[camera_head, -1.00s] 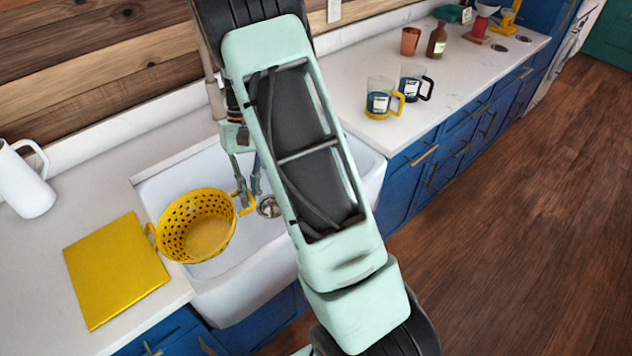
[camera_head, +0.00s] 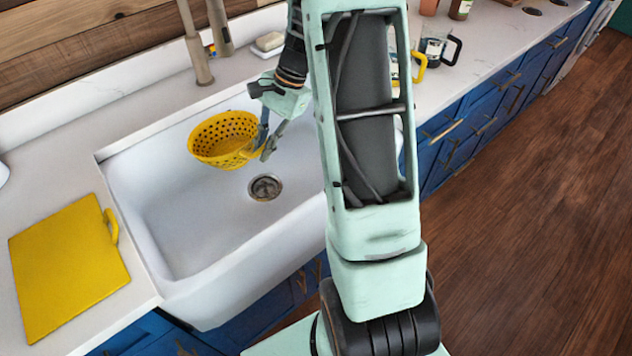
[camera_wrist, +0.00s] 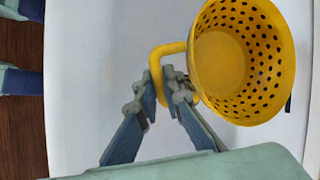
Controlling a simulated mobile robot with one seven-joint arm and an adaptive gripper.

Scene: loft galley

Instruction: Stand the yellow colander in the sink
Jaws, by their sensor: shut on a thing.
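The yellow colander (camera_head: 222,141) is a round bowl with many holes, over the back part of the white sink (camera_head: 170,235) in the head view. My gripper (camera_head: 268,146) is shut on the colander's handle, at the colander's right side. In the wrist view my gripper (camera_wrist: 165,88) pinches the yellow loop handle, and the colander (camera_wrist: 240,62) opens toward the camera, somewhat tilted. The drain (camera_head: 265,187) shows below and to the right of the colander. Whether the colander's base touches the sink cannot be told.
A yellow cutting board (camera_head: 66,268) lies on the counter left of the sink. A faucet (camera_head: 197,50) stands behind the sink, with a soap bar (camera_head: 269,42) near it. Mugs (camera_head: 436,48) stand on the right counter. The sink's front and left floor is clear.

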